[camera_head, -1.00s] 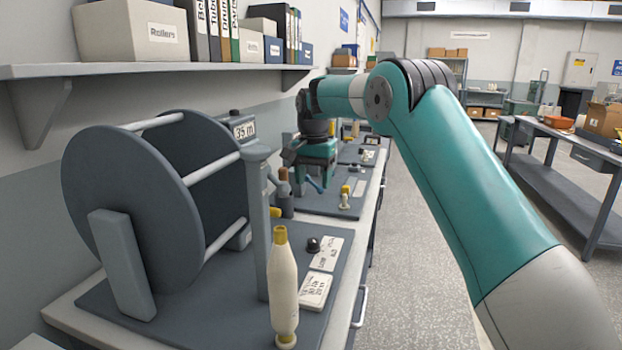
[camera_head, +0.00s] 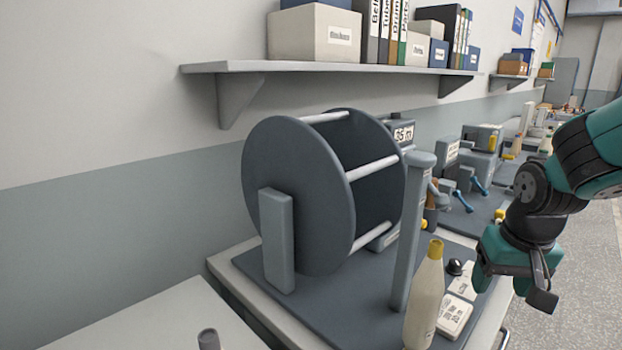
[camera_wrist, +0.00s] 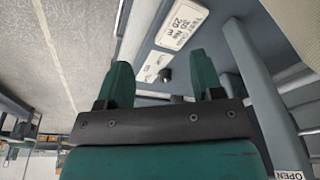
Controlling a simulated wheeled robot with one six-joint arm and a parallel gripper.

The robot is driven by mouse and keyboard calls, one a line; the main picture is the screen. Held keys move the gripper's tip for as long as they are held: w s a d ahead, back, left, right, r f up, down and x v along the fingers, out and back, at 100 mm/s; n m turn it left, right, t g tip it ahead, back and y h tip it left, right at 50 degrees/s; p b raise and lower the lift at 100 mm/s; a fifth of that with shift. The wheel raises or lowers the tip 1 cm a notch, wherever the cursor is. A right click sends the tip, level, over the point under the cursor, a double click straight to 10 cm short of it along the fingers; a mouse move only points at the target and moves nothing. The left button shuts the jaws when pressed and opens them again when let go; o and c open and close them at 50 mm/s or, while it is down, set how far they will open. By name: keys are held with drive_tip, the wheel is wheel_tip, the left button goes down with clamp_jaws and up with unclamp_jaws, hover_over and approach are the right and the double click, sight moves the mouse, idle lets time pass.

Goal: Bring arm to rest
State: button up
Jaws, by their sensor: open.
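My gripper (camera_head: 541,290) hangs at the right of the head view, past the front edge of the bench and to the right of the reel station. Its jaws are empty. In the wrist view the two teal fingers (camera_wrist: 168,85) stand apart with nothing between them. My arm comes in from the right edge and is folded, with the gripper low.
A large grey reel (camera_head: 298,195) and a grey post (camera_head: 411,230) stand on the board (camera_head: 262,262). White label cards (camera_head: 455,316) and a black knob (camera_head: 454,267) lie near the gripper. A wall shelf (camera_head: 330,68) holds boxes and binders. Open floor (camera_head: 585,270) lies at the right.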

drive_tip(key=s+a+f+n, duration=0.1)
drive_tip(key=s+f+n, duration=0.1)
drive_tip(key=s, duration=0.6)
drive_tip(key=s+a+r+n+g+y, duration=0.1)
drive_tip(key=s+a+r+n+y, duration=0.1)
drive_tip(key=a, duration=0.5)
drive_tip(key=s+a+r+n+g+y, duration=0.1)
drive_tip(key=s+a+r+n+y, duration=0.1)
drive_tip(key=s+a+r+n, duration=0.3)
drive_tip(key=s+a, duration=0.2)
drive_tip(key=s, duration=0.1)
drive_tip(key=shift+s+a+r, duration=0.2)
drive_tip(key=shift+s+r, duration=0.1)
drive_tip(key=shift+r, duration=0.1)
